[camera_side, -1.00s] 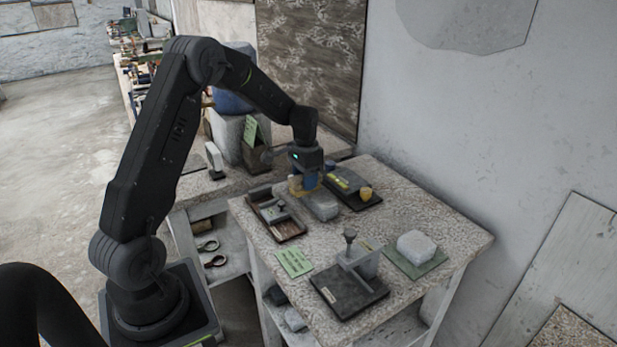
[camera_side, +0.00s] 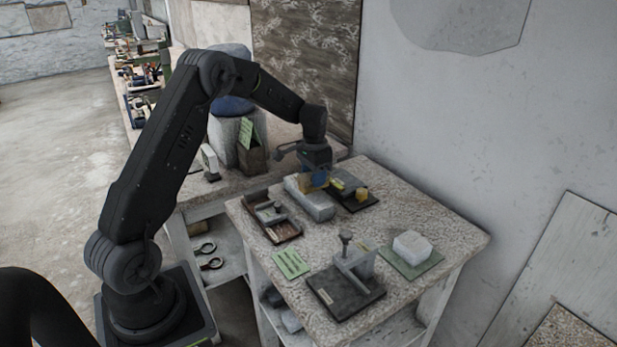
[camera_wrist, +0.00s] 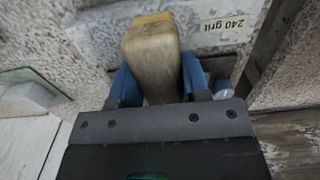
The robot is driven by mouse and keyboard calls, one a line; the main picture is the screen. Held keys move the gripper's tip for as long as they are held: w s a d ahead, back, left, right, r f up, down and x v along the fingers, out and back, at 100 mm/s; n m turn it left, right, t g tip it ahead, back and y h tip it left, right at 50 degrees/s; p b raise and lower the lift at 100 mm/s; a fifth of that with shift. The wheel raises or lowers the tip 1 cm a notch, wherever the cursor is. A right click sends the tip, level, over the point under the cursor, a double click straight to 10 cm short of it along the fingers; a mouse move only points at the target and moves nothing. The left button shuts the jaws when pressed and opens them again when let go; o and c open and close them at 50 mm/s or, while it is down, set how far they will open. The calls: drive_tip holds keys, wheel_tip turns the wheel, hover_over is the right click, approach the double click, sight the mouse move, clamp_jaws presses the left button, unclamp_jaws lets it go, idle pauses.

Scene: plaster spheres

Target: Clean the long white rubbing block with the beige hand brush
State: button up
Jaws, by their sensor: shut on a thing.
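The long white rubbing block (camera_side: 312,205) lies on the speckled worktop, its near end and top in clear sight in the side view. In the wrist view a pale block surface (camera_wrist: 95,38) with a "240 grit" label lies behind the brush. My gripper (camera_side: 317,181) is over the far right part of the block. In the wrist view its blue fingers (camera_wrist: 158,78) are shut on the beige hand brush (camera_wrist: 152,55), which has a yellowish end. The brush is at the block's surface; whether it touches cannot be told.
A brown tray (camera_side: 287,233) lies left of the block. A dark board (camera_side: 362,203) with a small yellow item (camera_side: 361,194) lies to the right. A clamp on a dark plate (camera_side: 335,300), a green card (camera_side: 291,264) and a white lump (camera_side: 412,245) on a green mat stand nearer.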

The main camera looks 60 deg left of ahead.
sight(301, 177)
drive_tip(key=shift+w, duration=0.15)
drive_tip(key=shift+s, duration=2.2)
drive_tip(key=shift+w, duration=2.2)
drive_tip(key=shift+s+r, duration=0.75)
drive_tip(key=shift+s, duration=0.35)
